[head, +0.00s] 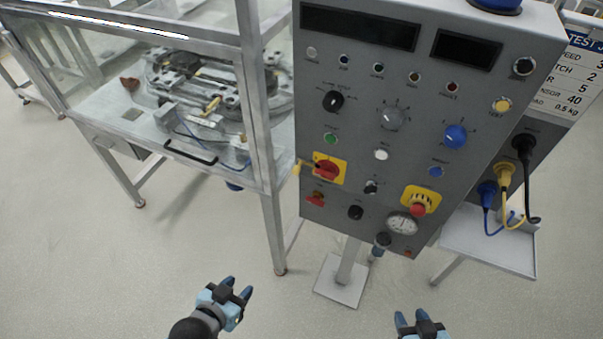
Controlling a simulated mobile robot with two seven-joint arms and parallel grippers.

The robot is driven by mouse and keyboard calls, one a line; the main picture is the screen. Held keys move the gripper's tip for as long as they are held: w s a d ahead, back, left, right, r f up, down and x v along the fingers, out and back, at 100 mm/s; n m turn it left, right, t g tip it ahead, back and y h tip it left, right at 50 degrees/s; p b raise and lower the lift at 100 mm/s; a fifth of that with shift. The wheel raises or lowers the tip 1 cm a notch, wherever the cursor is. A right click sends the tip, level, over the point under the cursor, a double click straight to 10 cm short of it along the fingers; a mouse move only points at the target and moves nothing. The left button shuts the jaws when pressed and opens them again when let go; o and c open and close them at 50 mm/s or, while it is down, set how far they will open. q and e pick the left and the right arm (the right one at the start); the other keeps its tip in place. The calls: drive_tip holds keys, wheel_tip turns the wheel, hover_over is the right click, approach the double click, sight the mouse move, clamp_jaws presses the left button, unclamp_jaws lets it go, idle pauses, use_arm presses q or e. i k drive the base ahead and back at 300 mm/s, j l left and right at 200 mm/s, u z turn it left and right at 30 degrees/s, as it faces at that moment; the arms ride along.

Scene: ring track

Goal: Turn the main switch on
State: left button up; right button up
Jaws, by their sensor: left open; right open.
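The grey control panel (375,160) stands right of centre in the head view, tilted in the picture. A red rotary switch on a yellow square plate (327,168), which looks like the main switch, sits at its left edge. A small yellow piece (297,169) sticks out beside it at the edge; I cannot tell what it is. The switch's label and exact position are too small to read. My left gripper (238,288) is open and empty, low in the picture, apart from the panel. My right gripper (414,319) is open and empty at the bottom edge, also apart from the panel.
The panel carries a red emergency-type button on yellow (419,204), a smaller red handle (316,199), several knobs and a gauge (402,223). A framed enclosure (262,120) stands left. The floor before the panel is clear.

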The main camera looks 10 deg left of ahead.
sight(325, 168)
drive_tip(key=j, duration=1)
drive_tip(key=i+j, duration=0.1)
drive_tip(key=j, duration=0.95)
